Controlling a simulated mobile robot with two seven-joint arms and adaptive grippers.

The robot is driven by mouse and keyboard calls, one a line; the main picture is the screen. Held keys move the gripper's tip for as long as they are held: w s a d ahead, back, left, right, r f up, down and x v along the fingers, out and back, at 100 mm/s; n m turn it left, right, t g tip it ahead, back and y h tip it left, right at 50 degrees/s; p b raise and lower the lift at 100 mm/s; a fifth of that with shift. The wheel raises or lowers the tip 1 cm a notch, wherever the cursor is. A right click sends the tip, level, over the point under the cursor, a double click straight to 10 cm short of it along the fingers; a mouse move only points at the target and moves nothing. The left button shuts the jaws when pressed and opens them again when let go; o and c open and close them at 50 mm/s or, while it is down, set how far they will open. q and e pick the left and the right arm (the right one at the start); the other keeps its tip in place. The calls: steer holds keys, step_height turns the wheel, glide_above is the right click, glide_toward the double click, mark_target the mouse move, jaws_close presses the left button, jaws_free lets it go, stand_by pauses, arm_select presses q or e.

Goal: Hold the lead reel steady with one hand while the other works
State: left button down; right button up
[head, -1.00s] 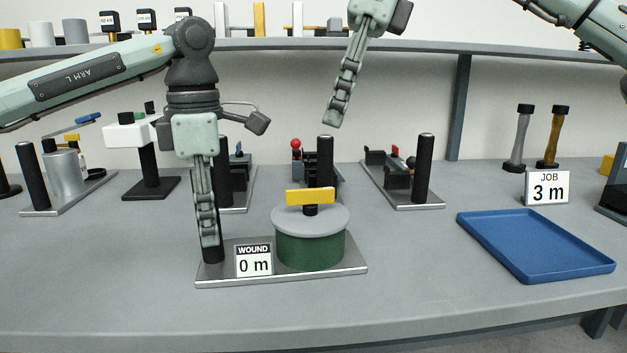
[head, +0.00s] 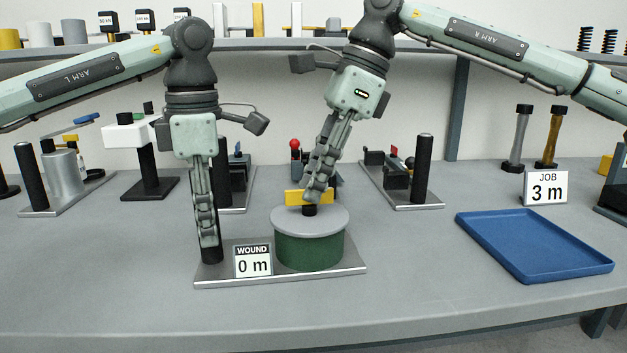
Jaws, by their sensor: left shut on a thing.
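The lead reel (head: 309,250) is a dark green drum with a grey top, standing on a metal base plate (head: 330,271). A yellow crank bar (head: 294,197) sits on a black hub on top of it. A sign on the plate (head: 252,261) reads "WOUND 0 m". My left gripper (head: 209,243) points down and is shut on the black post (head: 211,253) at the plate's left end. My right gripper (head: 316,198) is tilted down at the yellow bar and hides part of it. Its fingers show edge-on, so I cannot tell whether they grip the bar.
A blue tray (head: 534,271) lies at right, below a sign (head: 546,188) reading "JOB 3 m". Several other fixtures with black posts stand behind, including one at back right (head: 420,172). The bench in front of the reel is clear.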

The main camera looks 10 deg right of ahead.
steer(key=shift+a+f, duration=0.1)
steer(key=shift+f, duration=0.2)
steer(key=shift+c, duration=0.6)
jaws_close()
steer(key=shift+m, duration=0.4)
steer(key=m+t, duration=0.2)
steer(key=m, duration=0.1)
steer(key=shift+s+m, duration=0.15)
steer(key=shift+m, duration=0.25)
steer(key=m+h, duration=0.1)
steer(key=m, duration=0.1)
steer(key=m+t, duration=0.1)
steer(key=m, duration=0.2)
steer(key=shift+s+a+t+h, duration=0.1)
steer(key=shift+a+t+h, duration=0.1)
steer(key=shift+t+h, duration=0.15)
steer(key=m+h, duration=0.1)
steer(key=m, duration=0.2)
steer(key=m+t+h, duration=0.1)
steer(key=m, duration=0.2)
steer(key=shift+a+m, duration=0.15)
steer(key=shift+m, duration=0.25)
steer(key=m+h, duration=0.1)
steer(key=m, duration=0.2)
steer(key=m+h, duration=0.1)
steer(key=m, duration=0.2)
steer(key=shift+a+g+h, duration=0.15)
steer(key=shift+g+h, duration=0.1)
steer(key=shift+h, duration=0.1)
